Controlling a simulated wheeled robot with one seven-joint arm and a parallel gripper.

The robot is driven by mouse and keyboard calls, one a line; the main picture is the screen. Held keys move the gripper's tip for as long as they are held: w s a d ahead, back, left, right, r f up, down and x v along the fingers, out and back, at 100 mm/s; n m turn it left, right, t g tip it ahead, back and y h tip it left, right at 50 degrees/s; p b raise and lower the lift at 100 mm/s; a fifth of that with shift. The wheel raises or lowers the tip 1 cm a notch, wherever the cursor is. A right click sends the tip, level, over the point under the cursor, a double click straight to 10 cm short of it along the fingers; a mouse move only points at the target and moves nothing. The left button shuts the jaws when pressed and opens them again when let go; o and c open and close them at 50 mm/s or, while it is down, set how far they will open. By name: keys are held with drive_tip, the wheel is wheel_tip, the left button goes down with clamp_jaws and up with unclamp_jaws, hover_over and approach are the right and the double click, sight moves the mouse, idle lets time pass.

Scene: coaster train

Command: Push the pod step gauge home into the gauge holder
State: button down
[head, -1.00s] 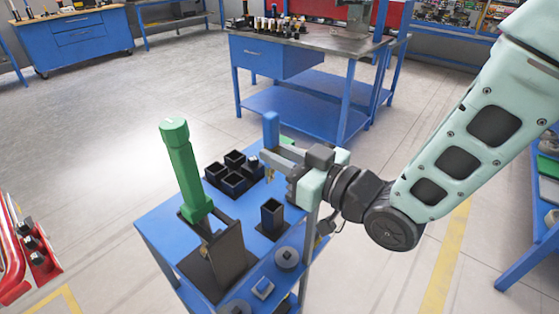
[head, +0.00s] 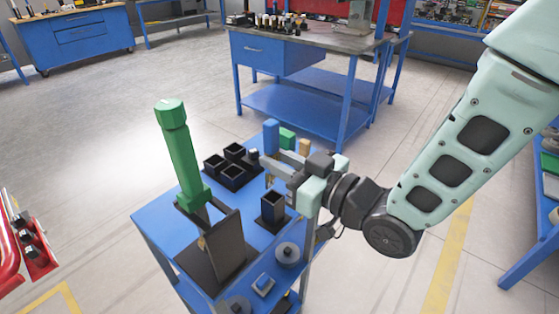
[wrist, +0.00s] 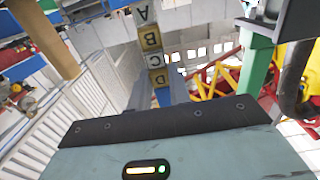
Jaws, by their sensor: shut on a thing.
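My gripper (head: 267,162) reaches in from the right over the blue cart, its fingers pointing left. In the wrist view it is shut on a stepped piece lettered A to D (wrist: 152,40), which I take for the pod step gauge; its near end is blue. In the head view a small pale-topped piece (head: 254,153) shows at the fingertips, just above the right cup of a black square cup cluster (head: 233,178). A separate black square socket (head: 272,212) stands nearer. I cannot tell which is the gauge holder, or how deep the gauge sits.
A tall green post (head: 180,150) stands at the cart's left beside a dark upright plate (head: 222,245). Blue (head: 271,134), green (head: 287,139) and tan (head: 304,147) blocks stand behind my fingers. Round grey pieces (head: 288,253) lie near the cart's front edge.

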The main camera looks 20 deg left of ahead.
drive_tip(key=shift+f+b, duration=4.6)
drive_tip(key=shift+b, duration=0.2)
idle(1.5)
drive_tip(key=shift+c, duration=2.1)
unclamp_jaws()
drive_tip(key=shift+d, duration=0.1)
drive_tip(key=b+v, duration=0.1)
drive_tip(key=v, duration=0.5)
drive_tip(key=shift+s+d+b, duration=0.2)
drive_tip(key=shift+d+b, duration=0.15)
